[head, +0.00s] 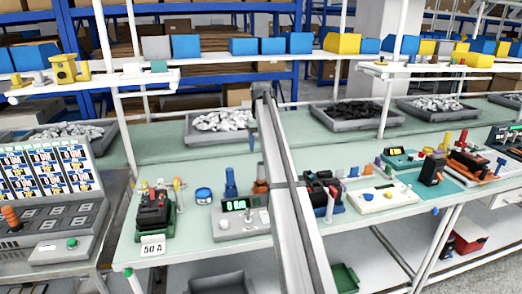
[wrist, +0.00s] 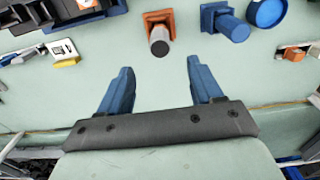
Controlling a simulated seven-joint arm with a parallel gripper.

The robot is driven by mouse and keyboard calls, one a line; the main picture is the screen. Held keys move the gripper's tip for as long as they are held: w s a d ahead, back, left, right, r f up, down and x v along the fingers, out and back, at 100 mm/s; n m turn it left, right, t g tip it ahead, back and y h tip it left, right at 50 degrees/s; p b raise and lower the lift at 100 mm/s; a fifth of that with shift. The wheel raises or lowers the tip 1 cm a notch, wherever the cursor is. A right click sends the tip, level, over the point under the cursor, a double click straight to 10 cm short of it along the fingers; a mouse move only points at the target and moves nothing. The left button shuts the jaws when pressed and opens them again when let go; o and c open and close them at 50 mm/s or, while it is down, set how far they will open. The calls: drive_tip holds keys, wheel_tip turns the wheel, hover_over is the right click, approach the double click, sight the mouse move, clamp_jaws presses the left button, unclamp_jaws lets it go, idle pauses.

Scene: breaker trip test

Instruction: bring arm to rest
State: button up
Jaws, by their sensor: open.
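My gripper (wrist: 160,78) is open and empty in the wrist view, its two blue fingers spread wide above the pale green bench top (wrist: 155,80). Beyond the fingertips, and apart from them, are an orange block with a grey-tipped cylinder (wrist: 159,38) and a blue block with a stem (wrist: 227,24). In the head view, a black breaker (head: 153,213) stands at the left of the bench behind a "50 A" label (head: 151,247). A grey tester with a green display (head: 240,216) stands to its right. The gripper's fingers cannot be made out clearly in the head view.
A round blue container (head: 203,196) sits between breaker and tester. A second dark breaker (head: 322,187) and a white panel (head: 385,198) stand farther right. Grey trays of parts (head: 218,139) line the back. Shelf posts (head: 125,130) rise from the bench. A control console (head: 48,200) stands left.

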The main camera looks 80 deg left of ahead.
drive_tip(key=shift+w, duration=0.1)
idle(0.5)
